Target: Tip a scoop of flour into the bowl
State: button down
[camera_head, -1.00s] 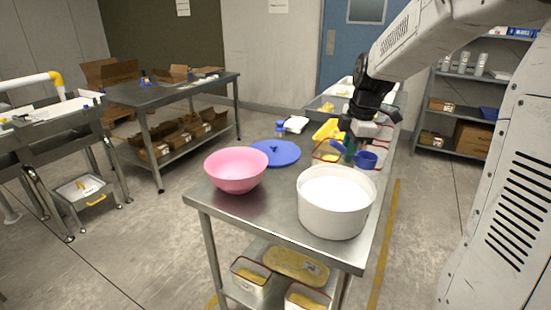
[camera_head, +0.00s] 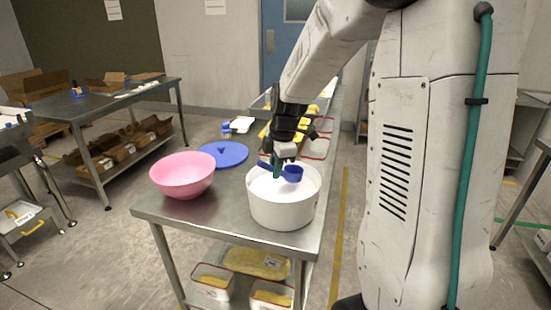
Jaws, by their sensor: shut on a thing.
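A pink bowl (camera_head: 183,176) stands on the left of the steel table. A large white tub (camera_head: 283,207) with white flour (camera_head: 268,184) in it stands to its right, near the table's front edge. My gripper (camera_head: 277,168) points down at the tub's far side and is shut on the handle of a blue scoop (camera_head: 293,174). The scoop's cup is at the right of the gripper and appears over the tub's opening. I cannot tell whether the cup holds flour or touches it.
A blue lid (camera_head: 223,154) lies flat behind the bowl. Yellow items and clear containers (camera_head: 315,147) stand behind the tub. The steel table (camera_head: 222,215) is bare between bowl and tub. Boxes of yellow contents (camera_head: 257,262) sit on its lower shelf.

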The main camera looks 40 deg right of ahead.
jog(key=shift+f, duration=3.6)
jog(key=shift+r, duration=0.1)
jog(key=shift+r, duration=5.9)
